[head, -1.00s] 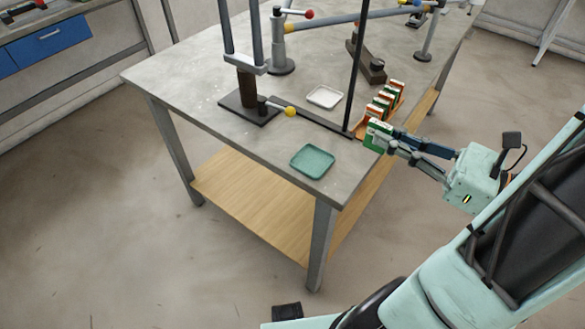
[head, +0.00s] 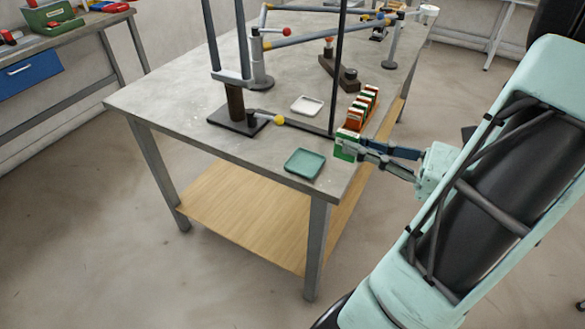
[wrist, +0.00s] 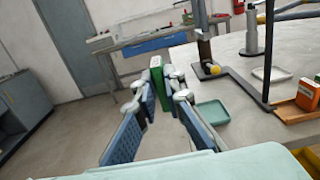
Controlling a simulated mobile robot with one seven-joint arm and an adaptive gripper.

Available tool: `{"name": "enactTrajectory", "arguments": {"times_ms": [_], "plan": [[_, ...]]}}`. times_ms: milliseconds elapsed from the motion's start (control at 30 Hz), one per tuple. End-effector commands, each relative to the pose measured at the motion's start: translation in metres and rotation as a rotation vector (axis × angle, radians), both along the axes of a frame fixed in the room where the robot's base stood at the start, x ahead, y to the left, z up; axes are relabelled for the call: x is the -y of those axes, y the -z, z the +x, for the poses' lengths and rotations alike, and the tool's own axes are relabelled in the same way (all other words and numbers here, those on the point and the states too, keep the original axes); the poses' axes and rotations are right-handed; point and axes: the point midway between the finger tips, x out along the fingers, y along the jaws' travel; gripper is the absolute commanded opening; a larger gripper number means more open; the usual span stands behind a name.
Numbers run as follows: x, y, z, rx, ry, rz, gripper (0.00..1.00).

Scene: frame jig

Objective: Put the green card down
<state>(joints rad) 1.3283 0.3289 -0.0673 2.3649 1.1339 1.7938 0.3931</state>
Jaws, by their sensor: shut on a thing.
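In the wrist view the green card (wrist: 156,79) stands upright between the fingertips of my gripper (wrist: 160,90). A teal tray (head: 305,164) lies empty on the table to the left of the held card; it also shows in the wrist view (wrist: 212,113). A white tray (head: 306,105) lies farther back, empty.
A rack (head: 353,127) of several orange and green cards stands behind the held card. A dark upright post (head: 338,70) and a stand with a yellow knob (head: 278,120) rise from the grey table (head: 160,95). The table's front left is clear.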

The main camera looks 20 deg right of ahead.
Motion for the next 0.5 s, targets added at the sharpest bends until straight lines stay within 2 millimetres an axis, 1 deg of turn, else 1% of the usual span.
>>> {"name": "enactTrajectory", "arguments": {"times_ms": [67, 167, 267, 500], "plan": [[0.002, 0.0, 0.0, 0.0, 0.003, 0.0, 0.0], [0.001, 0.005, 0.008, 0.0, 0.003, 0.001, 0.0], [-0.001, 0.015, 0.027, 0.0, -0.001, 0.002, 0.0], [-0.007, 0.042, 0.087, 0.0, -0.001, 0.004, 0.0]]}}
